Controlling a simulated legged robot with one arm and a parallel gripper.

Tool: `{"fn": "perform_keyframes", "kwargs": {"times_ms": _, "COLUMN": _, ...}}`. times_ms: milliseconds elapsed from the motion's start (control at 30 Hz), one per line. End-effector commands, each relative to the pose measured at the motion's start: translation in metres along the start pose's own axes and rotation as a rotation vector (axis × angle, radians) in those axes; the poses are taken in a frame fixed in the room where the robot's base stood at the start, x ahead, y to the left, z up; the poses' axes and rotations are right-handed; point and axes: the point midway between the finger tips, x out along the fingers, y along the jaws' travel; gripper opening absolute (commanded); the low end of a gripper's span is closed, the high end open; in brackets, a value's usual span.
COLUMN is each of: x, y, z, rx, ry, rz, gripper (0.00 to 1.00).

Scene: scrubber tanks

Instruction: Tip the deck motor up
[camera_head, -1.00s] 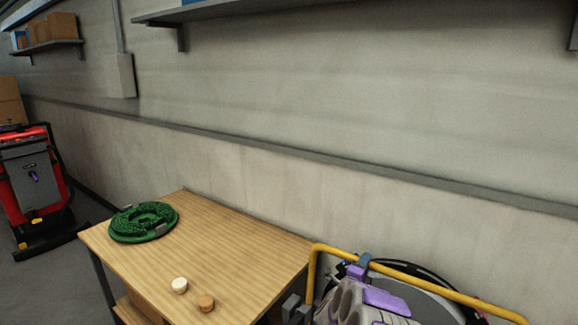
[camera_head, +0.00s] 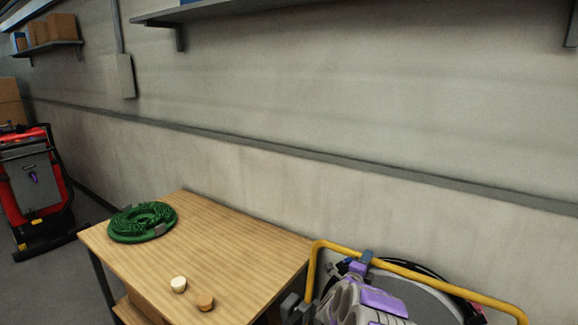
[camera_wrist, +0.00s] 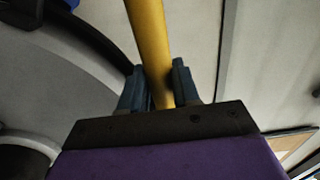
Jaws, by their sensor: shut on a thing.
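The deck motor itself is not clearly identifiable in either view. A yellow bar (camera_head: 438,283) arches over a grey machine (camera_head: 408,297) at the lower right of the head view. My gripper (camera_head: 361,263) is on this bar near its left part. In the wrist view, the two blue-grey fingers of my gripper (camera_wrist: 157,88) stand on either side of the yellow bar (camera_wrist: 147,40) and are shut on it. My grey and purple arm covers part of the machine. The machine's lower part is out of frame.
A wooden table (camera_head: 230,262) stands left of the machine, bearing a green coiled hose (camera_head: 142,222) and two small round pieces, one pale (camera_head: 178,284) and one brown (camera_head: 205,303). A red machine (camera_head: 32,185) stands far left. A wall runs behind, with a shelf (camera_head: 240,12) above.

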Motion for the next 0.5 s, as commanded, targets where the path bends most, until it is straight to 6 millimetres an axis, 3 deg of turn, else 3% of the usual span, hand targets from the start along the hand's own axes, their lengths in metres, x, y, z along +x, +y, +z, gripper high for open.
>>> {"fn": "perform_keyframes", "kwargs": {"times_ms": 333, "x": 0.043, "y": 0.018, "z": 0.000, "rx": -0.001, "ry": 0.000, "rz": 0.003, "gripper": 0.00}}
{"fn": "perform_keyframes", "kwargs": {"times_ms": 500, "x": 0.051, "y": 0.019, "z": 0.000, "rx": -0.002, "ry": -0.003, "rz": 0.006, "gripper": 0.00}}
